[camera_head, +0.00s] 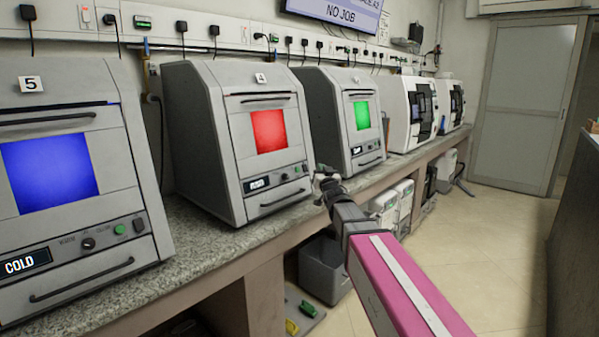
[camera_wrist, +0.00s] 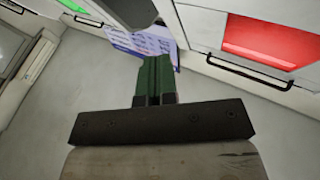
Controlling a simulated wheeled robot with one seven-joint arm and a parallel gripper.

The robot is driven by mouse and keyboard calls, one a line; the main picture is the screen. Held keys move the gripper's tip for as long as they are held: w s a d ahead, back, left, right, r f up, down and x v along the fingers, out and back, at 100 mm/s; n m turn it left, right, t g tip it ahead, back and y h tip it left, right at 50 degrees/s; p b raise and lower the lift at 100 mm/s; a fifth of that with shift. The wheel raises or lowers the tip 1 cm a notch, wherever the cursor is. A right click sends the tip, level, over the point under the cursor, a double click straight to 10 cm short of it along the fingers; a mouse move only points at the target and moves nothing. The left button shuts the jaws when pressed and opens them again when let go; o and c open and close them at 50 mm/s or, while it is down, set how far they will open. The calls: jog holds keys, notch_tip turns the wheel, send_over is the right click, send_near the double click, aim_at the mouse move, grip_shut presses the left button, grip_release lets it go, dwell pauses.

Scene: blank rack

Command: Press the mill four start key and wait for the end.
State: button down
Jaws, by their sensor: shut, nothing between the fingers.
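Mill four (camera_head: 195,125) is the grey bench machine with a "4" tag and a lit red window (camera_head: 268,131). Its lower panel has a small dark display (camera_head: 258,184) with lettering too small to read, then a knob and small keys on the right. The start key cannot be told apart clearly. My gripper (camera_head: 323,172) is shut and empty, just right of this panel's right end; I cannot tell whether it touches anything. In the wrist view, my shut green fingers (camera_wrist: 154,78) are left of the red window (camera_wrist: 268,40).
Mill five (camera_head: 80,110) stands left with a blue window and a "COLD" display. A machine with a green window (camera_head: 362,115) stands right of mill four, with white machines beyond. A wall screen (camera_head: 340,14) reads "NO JOB". The granite bench (camera_head: 205,243) front is mostly clear.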

aim_at(297, 170)
jog(key=shift+w+a, duration=0.1)
jog(key=shift+w+a+f, duration=0.3)
jog(key=shift+w+a, duration=0.55)
jog(key=shift+a, duration=0.25)
jog(key=shift+w+a+f, duration=0.35)
jog(key=shift+w+a, duration=0.5)
jog(key=shift+a, duration=0.25)
jog(key=shift+w+a+f, duration=0.3)
jog(key=shift+w+a, duration=0.55)
jog(key=shift+a, duration=0.25)
jog(key=shift+w+a+f, duration=0.1)
jog(key=shift+w+a, duration=0.15)
jog(key=shift+a, duration=0.1)
